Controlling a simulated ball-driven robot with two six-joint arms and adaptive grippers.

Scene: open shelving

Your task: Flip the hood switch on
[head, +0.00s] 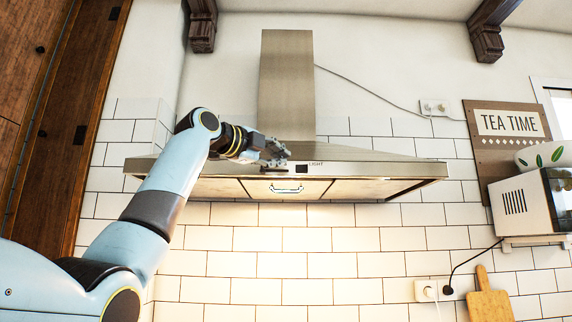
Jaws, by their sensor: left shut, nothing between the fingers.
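The range hood (375,169) is a grey metal canopy with a tall duct, mounted on the tiled wall in the middle of the head view. Its front edge carries a LIGHT label and a small dark switch (301,168). My left gripper (284,154) is shut and empty at the hood's front, just left of the switch. I cannot tell whether the fingers touch the hood or the switch. The switch's exact position is too small to read. The tiles under the hood look warm and bright. My right gripper is out of view.
A wooden cabinet (50,110) stands at the far left. At the right are a TEA TIME sign (508,123), a white microwave (523,207) with a leaf-patterned bowl (540,156) on top, and a cutting board (489,300).

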